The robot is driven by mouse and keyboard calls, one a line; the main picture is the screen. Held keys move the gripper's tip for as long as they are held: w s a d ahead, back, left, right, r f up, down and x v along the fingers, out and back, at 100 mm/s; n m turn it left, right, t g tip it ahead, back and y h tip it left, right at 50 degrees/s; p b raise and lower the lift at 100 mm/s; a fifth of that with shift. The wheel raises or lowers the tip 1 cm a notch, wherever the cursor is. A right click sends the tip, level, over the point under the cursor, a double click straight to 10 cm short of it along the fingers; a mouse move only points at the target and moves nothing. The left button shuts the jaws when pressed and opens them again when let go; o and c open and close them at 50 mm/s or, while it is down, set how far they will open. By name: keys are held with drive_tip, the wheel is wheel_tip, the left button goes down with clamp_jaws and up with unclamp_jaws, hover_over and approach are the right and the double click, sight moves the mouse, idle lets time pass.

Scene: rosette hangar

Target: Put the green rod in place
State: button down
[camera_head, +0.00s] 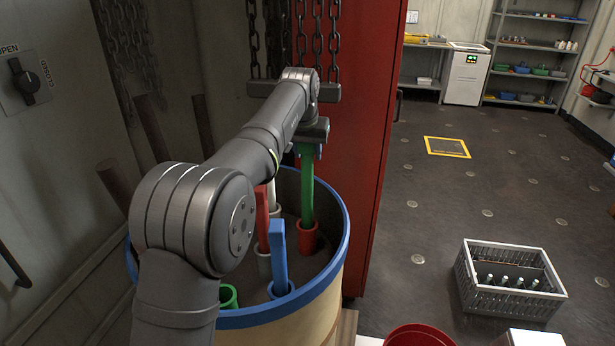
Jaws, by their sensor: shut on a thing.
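The green rod (307,195) stands upright inside a round drum with a blue rim (335,275). My gripper (309,150) is shut on its upper end. The rod's lower end is at the mouth of a red socket (308,240); I cannot tell how deep it sits. A green socket (229,297) at the drum's near left shows no rod, though my arm partly hides it. A blue rod (278,245) stands in a blue socket (281,289). A red rod (262,215) stands in a grey socket (264,264). A white rod (271,195) is partly hidden behind my arm.
Chains (318,35) hang behind my gripper, beside a tall red panel (373,130). A grey wall is close on the left. My arm covers the drum's left part. A grey crate of bottles (508,300) and a red bucket (418,336) stand right of the drum.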

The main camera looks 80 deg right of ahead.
drive_tip(key=shift+f, duration=3.7)
drive_tip(key=shift+f, duration=0.2)
drive_tip(key=c, duration=0.8)
unclamp_jaws()
drive_tip(key=shift+c, duration=0.2)
wheel_tip(320, 180, up, 11)
hover_over(308, 175)
drive_tip(key=a, duration=0.3)
drive_tip(key=shift+w+d+r, duration=0.15)
drive_tip(key=shift+w+r, duration=0.05)
drive_tip(key=shift+w, duration=0.05)
